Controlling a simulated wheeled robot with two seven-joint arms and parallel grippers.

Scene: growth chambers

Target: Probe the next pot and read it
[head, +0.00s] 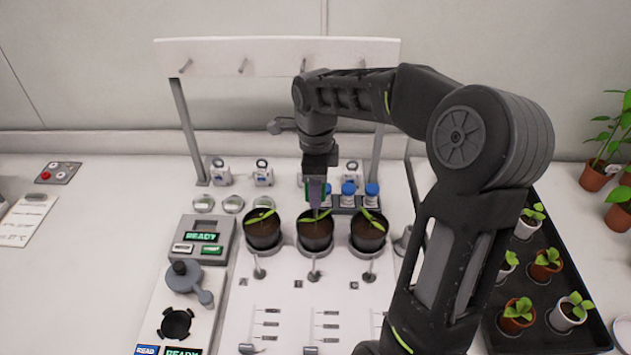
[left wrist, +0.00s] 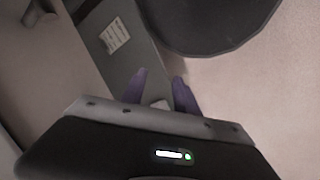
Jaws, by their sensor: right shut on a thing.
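Three dark pots with seedlings stand in a row in the head view: the left pot (head: 263,238), the middle pot (head: 315,240) and the right pot (head: 368,240). My right gripper (head: 317,192) points down just above the middle pot, shut on a slim probe that it mostly hides. I cannot tell whether the probe's tip touches the soil. A grey meter (head: 207,252) to the left of the pots shows READY. A second READY display (head: 183,351) is at the bottom edge, beside a blue READ label (head: 146,350). My left gripper (left wrist: 163,90) is open, its purple fingers apart.
Blue-capped vials (head: 348,190) stand behind the pots, close to my right gripper. A white rack board (head: 275,55) with pegs rises behind. A grey knobbed device (head: 188,275) sits front left. A black tray (head: 552,333) of seedlings lies at the right, beyond my right arm.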

